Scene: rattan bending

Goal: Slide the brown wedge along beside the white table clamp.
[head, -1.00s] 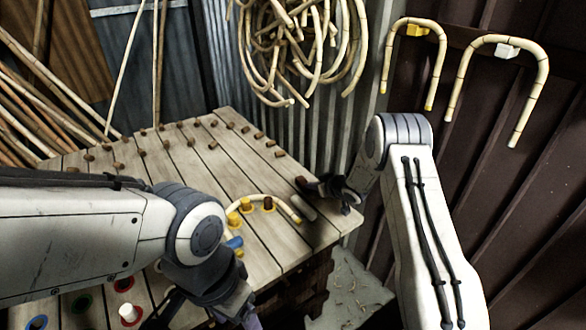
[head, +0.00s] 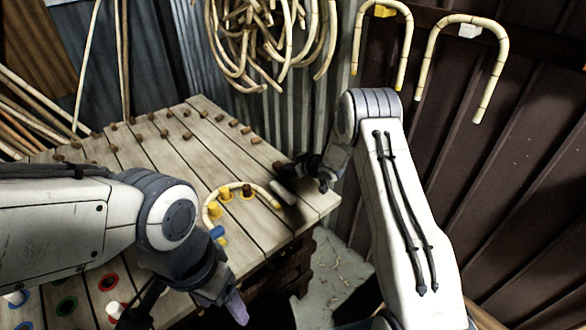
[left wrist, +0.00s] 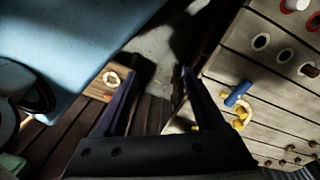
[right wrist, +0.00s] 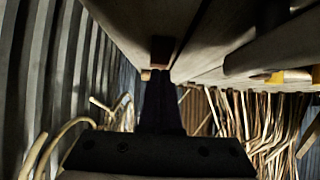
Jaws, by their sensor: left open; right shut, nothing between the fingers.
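A small brown block, apparently the brown wedge (head: 277,165), sits near the table's right edge in the head view. In the right wrist view the brown block (right wrist: 162,50) is just beyond the fingertips; I cannot tell whether they touch. A pale bar, apparently the white table clamp (head: 283,192), lies nearer the front corner; the pale bar also shows in the right wrist view (right wrist: 285,42). My right gripper (head: 290,171) is shut and empty at the table edge beside the brown block. My left gripper (left wrist: 157,75) is open and empty, low by the table's front.
A bent cane (head: 240,187) curves around yellow-based pegs, with a blue piece (head: 217,232) beside it. Brown pegs line the table's back. Coloured hole rings (head: 108,281) are at front left. Two bent canes (head: 410,50) hang on the dark wall. Floor shows right of the table.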

